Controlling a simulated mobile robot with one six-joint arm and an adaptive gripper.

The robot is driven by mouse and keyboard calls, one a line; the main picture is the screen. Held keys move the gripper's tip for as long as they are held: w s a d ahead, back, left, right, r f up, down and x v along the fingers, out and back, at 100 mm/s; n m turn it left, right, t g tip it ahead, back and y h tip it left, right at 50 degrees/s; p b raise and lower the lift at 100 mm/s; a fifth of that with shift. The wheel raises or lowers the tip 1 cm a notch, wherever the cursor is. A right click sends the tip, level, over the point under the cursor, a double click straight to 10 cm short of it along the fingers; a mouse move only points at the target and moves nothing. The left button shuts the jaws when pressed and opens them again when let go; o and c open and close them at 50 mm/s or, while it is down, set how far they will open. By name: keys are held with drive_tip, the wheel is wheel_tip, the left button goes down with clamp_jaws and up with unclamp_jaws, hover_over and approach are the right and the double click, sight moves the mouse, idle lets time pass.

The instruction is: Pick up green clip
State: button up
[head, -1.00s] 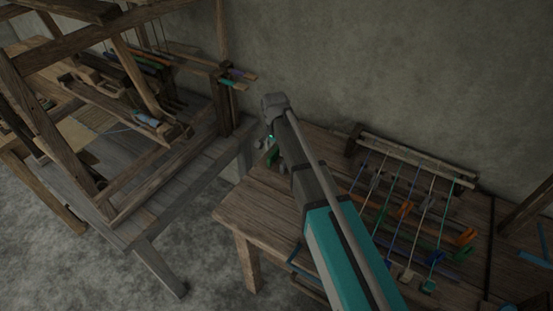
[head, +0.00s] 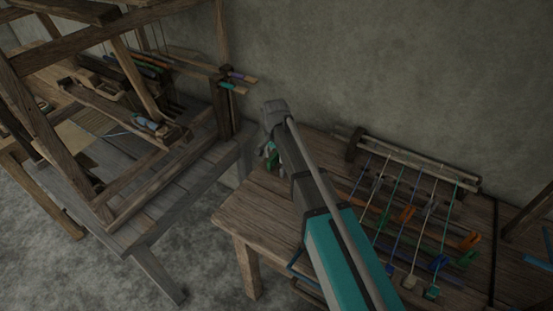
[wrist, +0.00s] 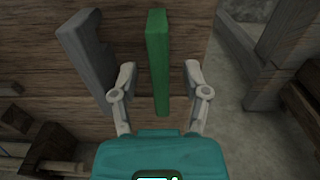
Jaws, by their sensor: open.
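The green clip (wrist: 157,60) stands out as a long upright green bar in the wrist view, with the wooden table top behind it. My gripper (wrist: 160,82) is open, with one finger on each side of the clip's lower part. Gaps show between the clip and both fingers, so it is not gripped. In the head view a bit of green (head: 271,159) shows beside my gripper at the table's far left corner. My arm hides most of that spot.
A grey block (wrist: 87,60) stands left of the clip. The wooden table (head: 240,207) holds a rack of coloured strings (head: 415,160) with several clips on the right. The loom (head: 190,160) stands to the left, across a narrow gap. A wall is behind.

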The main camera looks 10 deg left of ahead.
drive_tip(key=shift+f, duration=0.25)
idle(0.4)
clamp_jaws()
idle(0.4)
